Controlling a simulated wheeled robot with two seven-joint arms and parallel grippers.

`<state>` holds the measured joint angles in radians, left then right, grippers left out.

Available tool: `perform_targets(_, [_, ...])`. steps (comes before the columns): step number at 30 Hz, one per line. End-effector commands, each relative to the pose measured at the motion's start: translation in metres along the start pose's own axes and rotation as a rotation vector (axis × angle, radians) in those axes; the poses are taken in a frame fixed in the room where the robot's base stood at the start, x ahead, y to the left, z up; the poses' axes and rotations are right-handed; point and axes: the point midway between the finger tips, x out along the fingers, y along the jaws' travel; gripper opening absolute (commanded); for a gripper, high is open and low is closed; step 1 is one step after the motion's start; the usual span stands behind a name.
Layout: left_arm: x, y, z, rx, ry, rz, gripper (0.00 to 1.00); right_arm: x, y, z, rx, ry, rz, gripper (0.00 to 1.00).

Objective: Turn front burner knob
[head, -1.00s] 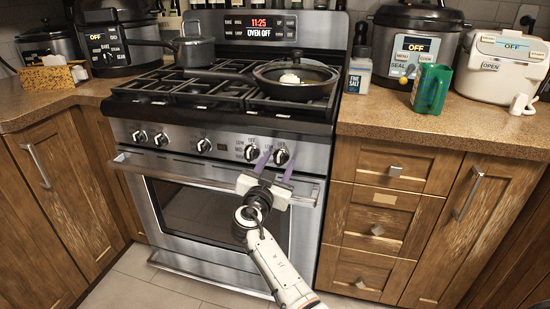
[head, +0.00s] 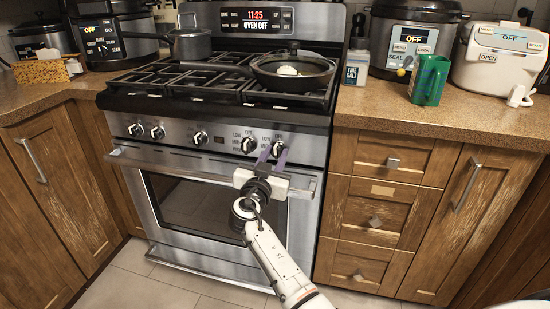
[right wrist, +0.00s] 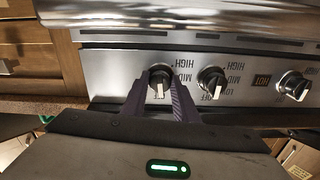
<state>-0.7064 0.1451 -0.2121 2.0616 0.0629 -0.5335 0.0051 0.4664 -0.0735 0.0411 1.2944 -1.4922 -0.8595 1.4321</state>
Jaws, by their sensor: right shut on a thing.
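The stove's row of black and silver burner knobs runs along its front panel. The rightmost burner knob (head: 279,141) is at the tips of my right gripper (head: 273,153). In the right wrist view, the same knob (right wrist: 160,80) sits between the two purple fingers of my right gripper (right wrist: 156,94), which is shut on it. Its pale pointer line points down in that view, toward OFF lettering partly hidden by the gripper. The neighbouring knob (right wrist: 212,82) stands free beside the fingers. My left gripper is not in view.
A frying pan (head: 292,73) with a white item in it sits on the right burners. A grey saucepan (head: 187,43) stands at the back left. The oven door handle (head: 165,167) runs below the knobs, under my right gripper. The counter (head: 480,124) is to the right.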

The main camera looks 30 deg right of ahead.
Motion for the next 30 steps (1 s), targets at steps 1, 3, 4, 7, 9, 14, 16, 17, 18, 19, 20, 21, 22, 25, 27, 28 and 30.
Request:
perform_targets(1, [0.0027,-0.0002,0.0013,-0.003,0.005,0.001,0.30,-0.0001,0.0003,0.0023,-0.032,0.001,0.000,0.04])
perform_targets(3, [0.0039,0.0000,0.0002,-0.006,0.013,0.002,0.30,0.0001,0.0004,0.0021,-0.087,0.002,0.000,0.04])
perform_targets(4, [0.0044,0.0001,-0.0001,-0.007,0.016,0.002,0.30,0.0001,0.0004,0.0022,-0.112,0.002,0.000,0.04])
perform_targets(7, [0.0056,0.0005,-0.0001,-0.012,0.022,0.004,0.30,0.0002,0.0006,0.0021,-0.202,0.002,0.001,0.04])
perform_targets(9, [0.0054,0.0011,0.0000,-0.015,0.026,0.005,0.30,0.0000,0.0003,0.0019,-0.269,0.001,0.000,0.04])
perform_targets(14, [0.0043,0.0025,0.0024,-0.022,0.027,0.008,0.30,0.0000,0.0001,0.0008,-0.421,0.001,0.000,0.04])
perform_targets(16, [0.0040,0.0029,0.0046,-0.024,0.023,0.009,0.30,0.0001,0.0002,0.0006,-0.488,0.001,0.000,0.04])
perform_targets(17, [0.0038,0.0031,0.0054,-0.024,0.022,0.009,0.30,0.0001,0.0003,0.0005,-0.516,0.000,0.001,0.04])
perform_targets(18, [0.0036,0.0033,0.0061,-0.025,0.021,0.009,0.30,0.0001,0.0002,0.0003,-0.555,0.000,0.001,0.04])
perform_targets(19, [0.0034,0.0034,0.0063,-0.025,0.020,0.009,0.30,0.0000,0.0002,0.0001,-0.584,0.001,0.001,0.04])
perform_targets(20, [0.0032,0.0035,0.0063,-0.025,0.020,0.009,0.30,0.0000,0.0002,-0.0001,-0.612,0.001,0.001,0.04])
perform_targets(21, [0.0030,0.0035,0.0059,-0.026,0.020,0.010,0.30,-0.0001,0.0001,-0.0002,-0.651,0.001,0.001,0.04])
perform_targets(22, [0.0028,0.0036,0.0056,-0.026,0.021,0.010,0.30,-0.0001,0.0000,-0.0004,-0.679,0.001,0.001,0.04])
perform_targets(25, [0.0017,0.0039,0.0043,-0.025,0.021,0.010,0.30,0.0000,-0.0001,-0.0007,-0.774,0.000,0.000,0.04])
perform_targets(27, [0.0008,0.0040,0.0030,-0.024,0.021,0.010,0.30,0.0000,-0.0002,-0.0009,-0.841,0.000,0.000,0.04])
perform_targets(28, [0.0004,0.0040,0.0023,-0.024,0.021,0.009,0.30,0.0000,-0.0002,-0.0011,-0.870,0.000,0.000,0.04])
perform_targets(30, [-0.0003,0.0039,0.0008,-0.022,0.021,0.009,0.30,0.0000,-0.0001,-0.0012,-0.937,0.000,0.000,0.04])
